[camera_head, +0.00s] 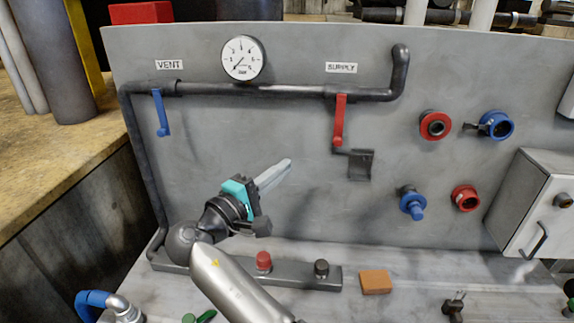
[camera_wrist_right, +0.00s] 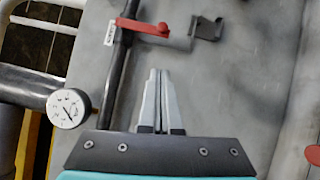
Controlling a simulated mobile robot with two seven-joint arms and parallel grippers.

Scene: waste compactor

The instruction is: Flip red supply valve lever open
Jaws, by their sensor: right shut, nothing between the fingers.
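The red supply valve lever (camera_head: 339,122) hangs downward from the dark pipe below the SUPPLY label (camera_head: 341,68) in the head view. Its lower end is just above a small dark bracket (camera_head: 360,163). The red lever also shows at the top of the right wrist view (camera_wrist_right: 144,27), with the bracket (camera_wrist_right: 206,28) beside it. My right gripper (camera_head: 288,163) is shut and empty, to the left of and below the lever, apart from it. Its two fingers show together in the right wrist view (camera_wrist_right: 158,78). My left gripper is not in view.
A blue vent lever (camera_head: 160,112) hangs at the panel's left, and a round gauge (camera_head: 243,58) sits between the labels. Red and blue fittings (camera_head: 435,125) and a grey box (camera_head: 533,205) are on the right. An orange block (camera_head: 375,282) lies on the bench below.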

